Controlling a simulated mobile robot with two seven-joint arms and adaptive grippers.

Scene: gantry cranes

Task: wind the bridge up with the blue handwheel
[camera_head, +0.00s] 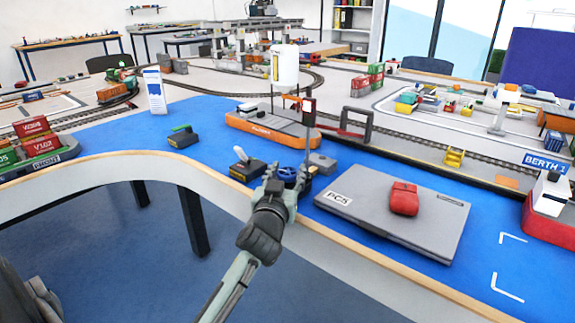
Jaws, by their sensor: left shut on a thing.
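The blue handwheel (288,173) is near the front edge of the blue table, in the middle of the view. My left gripper (286,178) reaches up to it from below, with its fingers around the wheel and shut on it. The fingers hide part of the wheel. My right gripper is not in view.
An orange-hulled boat (262,128) lies behind. A grey PC5 panel (350,200) carries a red block (404,198). The blue surface at left is mostly clear.

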